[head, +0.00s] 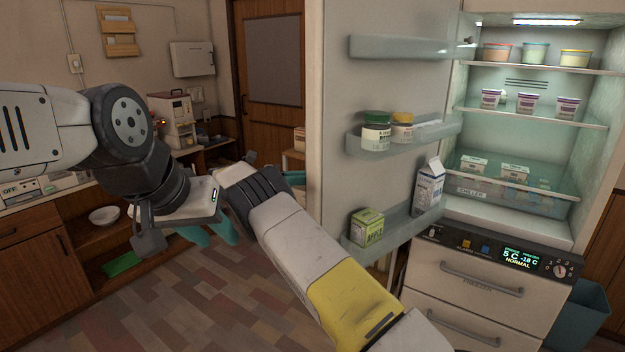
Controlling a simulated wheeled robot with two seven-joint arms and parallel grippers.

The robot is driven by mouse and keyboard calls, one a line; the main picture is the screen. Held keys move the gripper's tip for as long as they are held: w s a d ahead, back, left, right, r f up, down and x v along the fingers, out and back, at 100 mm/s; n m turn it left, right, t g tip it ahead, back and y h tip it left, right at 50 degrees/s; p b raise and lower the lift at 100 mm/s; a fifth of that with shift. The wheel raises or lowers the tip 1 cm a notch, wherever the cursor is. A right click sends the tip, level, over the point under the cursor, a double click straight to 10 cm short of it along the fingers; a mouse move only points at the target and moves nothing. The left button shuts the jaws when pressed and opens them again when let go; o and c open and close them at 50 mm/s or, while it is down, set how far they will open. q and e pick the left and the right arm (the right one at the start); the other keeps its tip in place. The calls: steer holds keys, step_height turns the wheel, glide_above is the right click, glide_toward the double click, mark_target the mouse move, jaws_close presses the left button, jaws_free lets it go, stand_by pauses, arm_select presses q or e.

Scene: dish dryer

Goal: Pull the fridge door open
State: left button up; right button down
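The fridge door (344,95) stands open, swung out to the left with its inner side and shelves facing me. The fridge interior (520,85) is lit and in full view at the right. My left gripper (208,235) is at the left, with teal fingers that look spread and empty. It is well to the left of the door and apart from it. My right arm reaches up from the bottom, in front of the door's lower left. Its gripper (282,171) is mostly hidden behind the arm, with only teal parts showing. The door's outer face and handle are hidden.
Door shelves hold jars (376,137), a milk carton (429,187) and a green box (367,227). Freezer drawers (470,285) are shut below the control panel. A wooden counter (40,235) stands at the left. The tiled floor (160,300) between counter and fridge looks clear.

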steer(key=shift+w+a, duration=0.2)
steer(key=shift+w, duration=0.1)
steer(key=c, duration=1.4)
jaws_free()
steer(key=shift+o, duration=0.2)
